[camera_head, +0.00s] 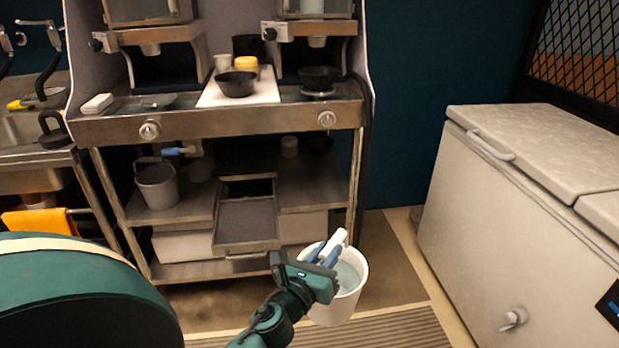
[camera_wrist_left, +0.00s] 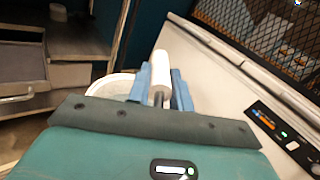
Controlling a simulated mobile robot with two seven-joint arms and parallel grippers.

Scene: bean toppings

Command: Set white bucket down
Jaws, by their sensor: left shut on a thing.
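The white bucket (camera_head: 335,312) hangs upright from my left gripper (camera_head: 326,251) in front of the steel stand, with floor below it. The gripper is shut on the white grip of the bucket's handle (camera_head: 337,238). In the left wrist view, the blue fingers of the left gripper (camera_wrist_left: 161,87) stand on either side of the white handle grip (camera_wrist_left: 161,66). The bucket's rim (camera_wrist_left: 100,86) shows behind the fingers on the left. The gripper hides part of the bucket. My right gripper is in neither view.
The steel stand (camera_head: 215,125) holds dispensers, black bowls (camera_head: 236,84) and a white board. A grey bucket (camera_head: 157,187) sits on its lower shelf beside a drawer (camera_head: 247,215). A white chest freezer (camera_head: 520,215) stands to the right. Floor (camera_head: 385,265) is clear between stand and freezer.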

